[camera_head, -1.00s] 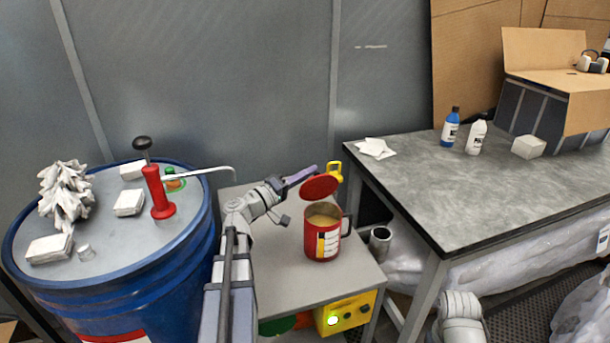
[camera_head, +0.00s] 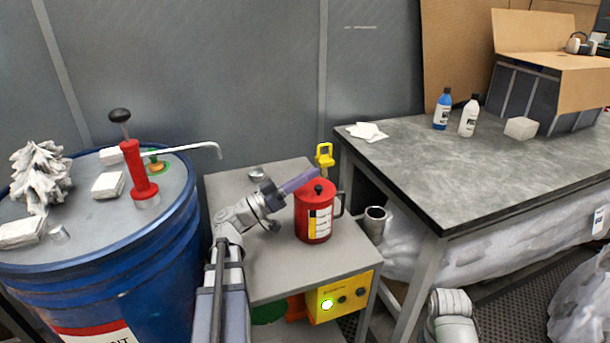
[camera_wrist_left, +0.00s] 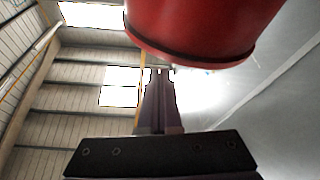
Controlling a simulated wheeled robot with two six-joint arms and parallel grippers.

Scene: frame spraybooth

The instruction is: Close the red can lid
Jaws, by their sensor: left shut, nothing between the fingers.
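The red can (camera_head: 314,222) stands upright on the small grey table. Its red lid (camera_head: 317,187) lies flat across the top, and the can's inside is hidden. A dark handle is on its right side. My left gripper (camera_head: 313,172) is shut and empty, with its purple-grey fingers at the lid's upper left edge; I cannot tell whether they touch it. In the left wrist view the fingers (camera_wrist_left: 157,80) are together, just below a large red rounded part of the can (camera_wrist_left: 200,25). My right gripper is not in view.
A blue drum (camera_head: 150,255) with a red hand pump (camera_head: 136,168) stands left. A yellow hook-like object (camera_head: 325,156) is behind the can. A metal cup (camera_head: 375,222) is right of the small grey table (camera_head: 270,270). A workbench (camera_head: 450,175) stands further right.

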